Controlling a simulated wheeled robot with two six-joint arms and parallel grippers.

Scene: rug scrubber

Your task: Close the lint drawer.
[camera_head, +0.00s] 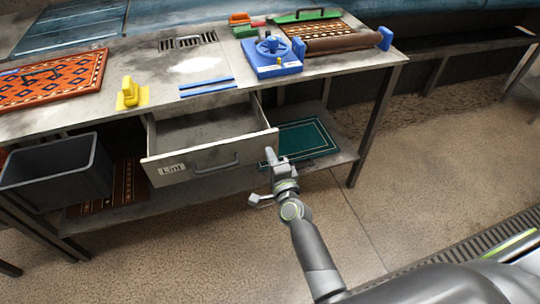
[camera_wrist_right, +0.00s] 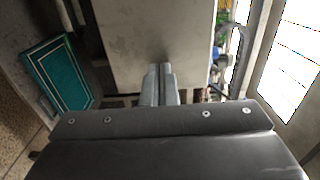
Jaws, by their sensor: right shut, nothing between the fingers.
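The lint drawer (camera_head: 207,158) is a grey drawer under the table top, pulled well out. Its front panel has a "Lint" label (camera_head: 171,168) and a dark bar handle (camera_head: 215,165). My right gripper (camera_head: 270,153) is shut and empty. It is at the right end of the drawer front; I cannot tell whether it touches. In the right wrist view, the shut fingers (camera_wrist_right: 158,82) point toward a pale grey panel (camera_wrist_right: 155,35), with the dark handle (camera_wrist_right: 238,60) to the right. My left gripper is not in view.
The table (camera_head: 137,60) carries a patterned rug (camera_head: 50,80), a yellow tool (camera_head: 130,94), blue strips (camera_head: 207,86), and a blue device (camera_head: 271,58). A dark bin (camera_head: 58,172) and green mat (camera_head: 302,139) rest on the lower shelf. The floor (camera_head: 420,170) at right is clear.

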